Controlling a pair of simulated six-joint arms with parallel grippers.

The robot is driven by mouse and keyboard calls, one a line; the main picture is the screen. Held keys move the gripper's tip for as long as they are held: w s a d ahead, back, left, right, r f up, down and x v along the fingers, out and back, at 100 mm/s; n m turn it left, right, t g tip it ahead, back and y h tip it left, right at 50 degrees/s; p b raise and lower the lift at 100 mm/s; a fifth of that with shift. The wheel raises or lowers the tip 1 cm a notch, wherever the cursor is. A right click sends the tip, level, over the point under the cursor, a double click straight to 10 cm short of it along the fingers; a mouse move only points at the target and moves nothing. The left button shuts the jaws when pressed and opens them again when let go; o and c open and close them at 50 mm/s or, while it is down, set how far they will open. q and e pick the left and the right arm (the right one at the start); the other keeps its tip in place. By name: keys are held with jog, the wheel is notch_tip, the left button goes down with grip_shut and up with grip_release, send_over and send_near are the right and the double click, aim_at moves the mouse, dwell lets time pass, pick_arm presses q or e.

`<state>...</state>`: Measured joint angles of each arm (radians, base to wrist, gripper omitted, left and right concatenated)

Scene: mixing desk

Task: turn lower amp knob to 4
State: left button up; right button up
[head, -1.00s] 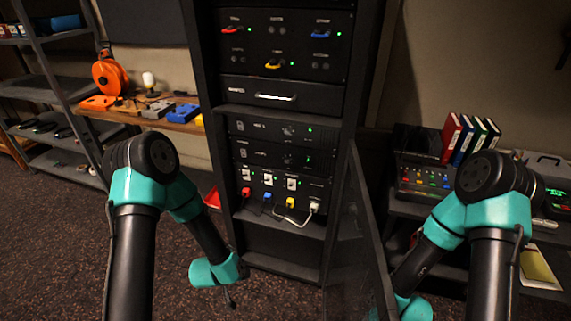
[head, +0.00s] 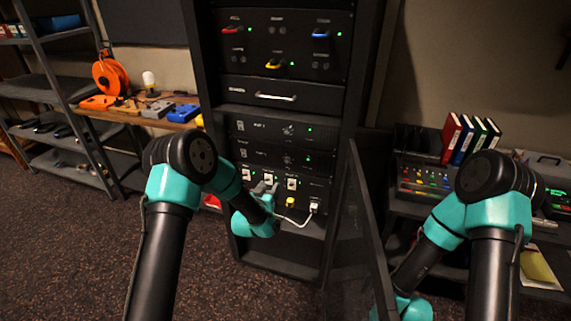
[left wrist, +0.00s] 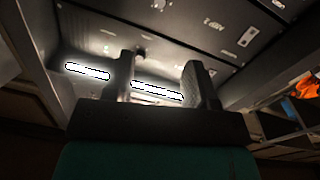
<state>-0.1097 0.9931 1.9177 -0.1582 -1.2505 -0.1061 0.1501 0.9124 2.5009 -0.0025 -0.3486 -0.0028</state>
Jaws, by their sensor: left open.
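The lower amp (head: 263,153) is a black panel in the open rack, with a small knob (head: 288,159) right of its middle and a green light beside it. The knob's setting is too small to read. The upper amp (head: 262,128) sits just above it, with a similar knob (head: 288,131). My left gripper (head: 265,188) is below and left of the lower knob, in front of the row of switches. In the left wrist view its two fingers (left wrist: 158,82) are apart with nothing held, facing dark rack panels. My right gripper is out of sight.
The rack's open door (head: 360,235) stands to the right. A drawer (head: 280,96) is above the amps. Shelves with tools stand at the left.

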aim_at(286, 161)
pick_arm(q)
jog(key=x, duration=1.7)
jog(key=shift+f, duration=0.1)
jog(key=shift+c, duration=0.3)
jog(key=c, duration=0.9)
jog(key=shift+n, duration=0.4)
jog(key=n, duration=0.5)
jog(key=shift+f, duration=0.1)
jog(key=n, duration=0.6)
jog(key=shift+y, duration=0.3)
jog(key=shift+n, duration=0.3)
